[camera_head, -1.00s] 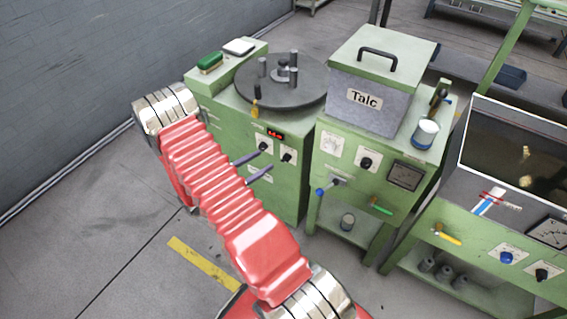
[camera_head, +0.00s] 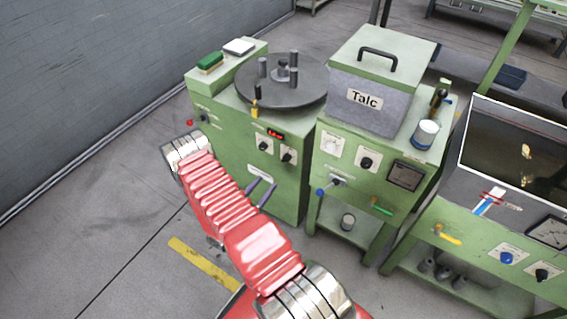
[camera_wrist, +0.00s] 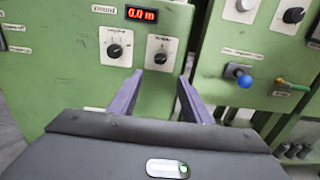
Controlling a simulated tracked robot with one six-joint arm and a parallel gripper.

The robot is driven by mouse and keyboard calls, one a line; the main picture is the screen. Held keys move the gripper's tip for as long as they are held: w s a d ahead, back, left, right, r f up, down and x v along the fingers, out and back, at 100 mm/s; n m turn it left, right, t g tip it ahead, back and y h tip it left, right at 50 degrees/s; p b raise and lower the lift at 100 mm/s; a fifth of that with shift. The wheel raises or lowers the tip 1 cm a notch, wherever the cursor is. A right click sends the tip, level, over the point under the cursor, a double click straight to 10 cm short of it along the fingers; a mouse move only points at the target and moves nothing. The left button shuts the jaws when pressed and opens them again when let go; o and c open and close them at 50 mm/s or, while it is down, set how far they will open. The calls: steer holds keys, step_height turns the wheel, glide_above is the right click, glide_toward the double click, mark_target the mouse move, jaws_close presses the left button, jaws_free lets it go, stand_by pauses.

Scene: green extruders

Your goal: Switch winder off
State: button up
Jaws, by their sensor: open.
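The winder (camera_head: 237,140) is the green cabinet with a dark round turntable (camera_head: 282,82) on top. Its front has a red digital display (camera_head: 275,134), which also shows in the wrist view (camera_wrist: 141,14) and reads about 0.0 m. Two black knobs sit below it, a left knob (camera_wrist: 114,50) and a right knob (camera_wrist: 160,57). A small red knob (camera_head: 190,123) and a dark switch (camera_head: 203,118) are at the cabinet's left. My gripper (camera_wrist: 157,85) is open and empty, its purple fingers apart in front of the panel below the knobs. In the head view my gripper (camera_head: 261,190) is partly hidden by my arm.
The talc machine (camera_head: 345,150) stands right of the winder, with a blue-tipped lever (camera_head: 322,191) sticking out. A water-tank machine (camera_head: 490,240) is further right. A green brush (camera_head: 210,62) lies on the winder's top left. The floor at left is clear.

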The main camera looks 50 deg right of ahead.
mark_target(286, 159)
steer(key=w+d, duration=0.1)
steer(key=d, duration=1.2)
steer(key=shift+w+d, duration=0.15)
steer(key=shift+d, duration=0.25)
